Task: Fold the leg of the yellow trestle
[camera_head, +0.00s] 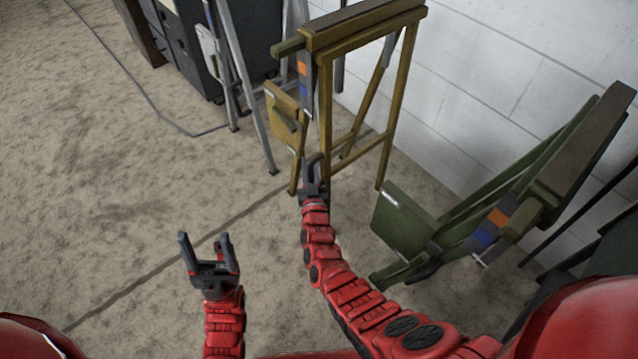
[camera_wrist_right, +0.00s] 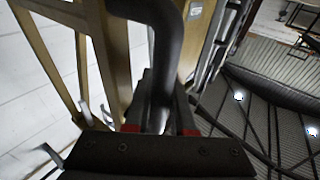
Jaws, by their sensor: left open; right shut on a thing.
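The yellow trestle (camera_head: 400,95) stands upright near the white wall, with a dark top beam and an orange-and-blue marked strip. A yellow panel (camera_head: 283,118) with a handle hangs at its left side. My left gripper (camera_head: 204,242) is open and empty over the floor, left of and apart from the trestle.
A green trestle (camera_head: 480,225) leans at the right with a green panel (camera_head: 403,220). Grey metal legs (camera_head: 250,95) and a dark cabinet (camera_head: 225,40) stand behind left. A cable crosses the floor. The concrete floor at left is clear.

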